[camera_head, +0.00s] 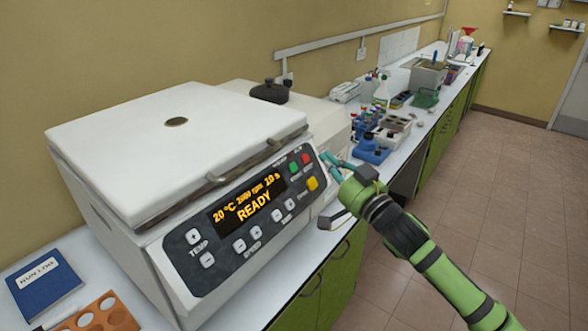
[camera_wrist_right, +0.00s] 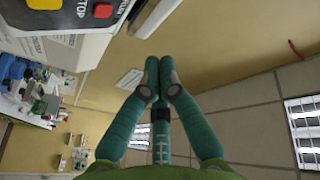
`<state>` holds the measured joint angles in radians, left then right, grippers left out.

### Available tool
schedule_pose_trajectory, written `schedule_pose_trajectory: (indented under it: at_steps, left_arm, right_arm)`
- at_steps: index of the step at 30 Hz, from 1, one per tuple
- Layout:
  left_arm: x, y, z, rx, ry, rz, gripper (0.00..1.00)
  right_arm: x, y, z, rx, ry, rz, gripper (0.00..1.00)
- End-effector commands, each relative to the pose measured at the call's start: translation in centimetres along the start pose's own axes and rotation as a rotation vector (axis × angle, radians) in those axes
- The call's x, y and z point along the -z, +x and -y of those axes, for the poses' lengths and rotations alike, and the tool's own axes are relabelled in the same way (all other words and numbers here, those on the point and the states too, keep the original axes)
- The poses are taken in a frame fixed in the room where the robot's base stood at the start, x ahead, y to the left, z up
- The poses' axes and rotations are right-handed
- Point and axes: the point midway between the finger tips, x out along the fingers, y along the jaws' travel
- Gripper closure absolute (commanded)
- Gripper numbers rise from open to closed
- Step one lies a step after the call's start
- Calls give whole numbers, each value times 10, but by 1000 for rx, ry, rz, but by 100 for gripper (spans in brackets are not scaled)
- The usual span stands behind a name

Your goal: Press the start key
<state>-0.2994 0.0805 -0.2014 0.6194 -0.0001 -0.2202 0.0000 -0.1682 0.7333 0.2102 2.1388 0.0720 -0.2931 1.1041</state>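The white centrifuge (camera_head: 180,130) stands on the counter with its lid down. Its dark panel has an orange display (camera_head: 247,203) reading 20 °C, 2000 rpm, 10 s and READY. The green start key (camera_head: 294,168) is at the panel's upper right, beside the red stop key (camera_head: 305,158) and above a yellow key (camera_head: 312,184). My right gripper (camera_head: 328,158) is just right of these keys, apart from the green one. In the right wrist view its teal fingers (camera_wrist_right: 158,65) are together and empty; the red stop key (camera_wrist_right: 103,11) shows at the top, but the green key does not. My left gripper is out of view.
A blue log book (camera_head: 45,287) and an orange rack (camera_head: 95,318) lie at the front left. A blue rack (camera_head: 369,151), bottles and other lab items line the counter behind. The floor to the right is clear.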

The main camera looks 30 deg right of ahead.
Motion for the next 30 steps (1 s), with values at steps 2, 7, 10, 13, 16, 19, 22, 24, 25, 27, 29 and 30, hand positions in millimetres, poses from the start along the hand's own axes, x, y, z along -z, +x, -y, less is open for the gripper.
schedule_pose_trajectory:
  at_steps: [2, 7, 10, 13, 16, 19, 22, 24, 25, 27, 29, 30]
  left_arm:
    - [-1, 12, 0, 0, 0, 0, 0]
    - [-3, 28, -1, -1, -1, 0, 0]
    - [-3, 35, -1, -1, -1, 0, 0]
    - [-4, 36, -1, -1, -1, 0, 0]
    - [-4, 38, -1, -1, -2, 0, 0]
    - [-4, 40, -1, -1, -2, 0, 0]
    - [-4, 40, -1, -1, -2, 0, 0]
    - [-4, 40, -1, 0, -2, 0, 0]
    - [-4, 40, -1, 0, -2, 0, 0]
    - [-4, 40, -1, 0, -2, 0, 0]
    - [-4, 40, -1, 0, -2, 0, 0]
    - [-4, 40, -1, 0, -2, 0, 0]
  right_arm:
    - [-11, 7, -1, 2, 0, -3, 100]
    - [-29, 24, -2, 1, -1, -3, 100]
    - [-38, 34, -1, 2, -1, -2, 100]
    - [-45, 42, -1, 0, 3, -2, 100]
    - [-50, 48, -1, 0, 0, -2, 100]
    - [-54, 52, 0, 0, 0, -1, 100]
    - [-55, 53, 0, 1, 0, -1, 100]
    - [-55, 54, 0, 1, -1, 0, 100]
    - [-55, 54, 0, 1, -1, 0, 100]
    - [-55, 54, 0, 1, -1, 0, 100]
    - [-55, 54, 0, 1, -1, 0, 100]
    - [-55, 54, 0, 1, -1, 0, 100]
